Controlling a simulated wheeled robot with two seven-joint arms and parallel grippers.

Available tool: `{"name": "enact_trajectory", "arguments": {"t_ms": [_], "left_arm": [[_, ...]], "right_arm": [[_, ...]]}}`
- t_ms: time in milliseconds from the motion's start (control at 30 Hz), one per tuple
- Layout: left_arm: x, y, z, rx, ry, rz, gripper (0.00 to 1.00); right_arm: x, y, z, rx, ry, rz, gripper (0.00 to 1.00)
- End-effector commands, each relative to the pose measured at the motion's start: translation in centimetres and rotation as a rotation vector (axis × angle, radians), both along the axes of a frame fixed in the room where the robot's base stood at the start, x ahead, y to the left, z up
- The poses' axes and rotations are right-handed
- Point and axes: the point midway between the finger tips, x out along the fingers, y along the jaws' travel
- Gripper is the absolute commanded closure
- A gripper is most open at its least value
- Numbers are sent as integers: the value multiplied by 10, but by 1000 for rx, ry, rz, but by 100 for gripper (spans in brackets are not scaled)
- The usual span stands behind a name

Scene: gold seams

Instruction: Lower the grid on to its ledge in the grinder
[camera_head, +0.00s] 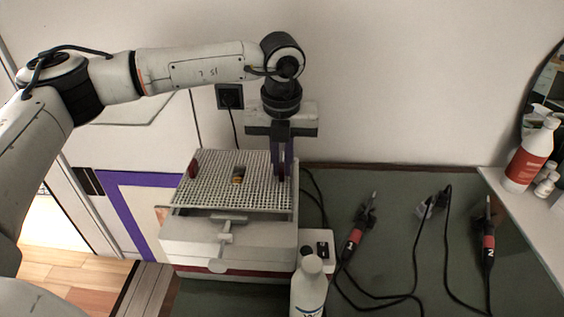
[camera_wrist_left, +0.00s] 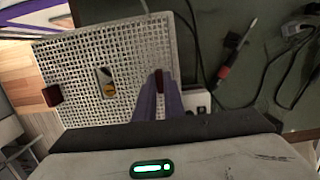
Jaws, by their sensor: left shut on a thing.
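The grid (camera_head: 222,190) is a pale square mesh with a red grip (camera_head: 193,168) at its left and a hole near its middle. It lies over the top of the grinder (camera_head: 200,238), a white box on the bench. My left gripper (camera_head: 281,172) points down at the grid's right side, shut on the red grip there; the fingers mostly hide it. The left wrist view shows the grid (camera_wrist_left: 90,60) from above, with the fingers (camera_wrist_left: 158,82) at its right edge. A dark and yellow part shows in the hole. The ledge is hidden, so I cannot tell whether the grid touches it.
A white bottle (camera_head: 310,285) stands close in front of the grinder's right side. A small switch box (camera_head: 320,248) is beside it. Two red-and-black hand tools (camera_head: 355,235) (camera_head: 488,240) with cables lie on the green bench at right. A wall is behind.

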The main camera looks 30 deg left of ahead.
Motion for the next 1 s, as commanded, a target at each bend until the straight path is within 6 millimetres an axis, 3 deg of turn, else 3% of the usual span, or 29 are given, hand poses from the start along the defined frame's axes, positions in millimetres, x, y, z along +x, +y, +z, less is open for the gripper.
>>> {"name": "enact_trajectory", "arguments": {"t_ms": [1000], "left_arm": [[0,0,-16,0,-1,0,100]], "right_arm": [[0,0,-13,0,1,0,53]]}}
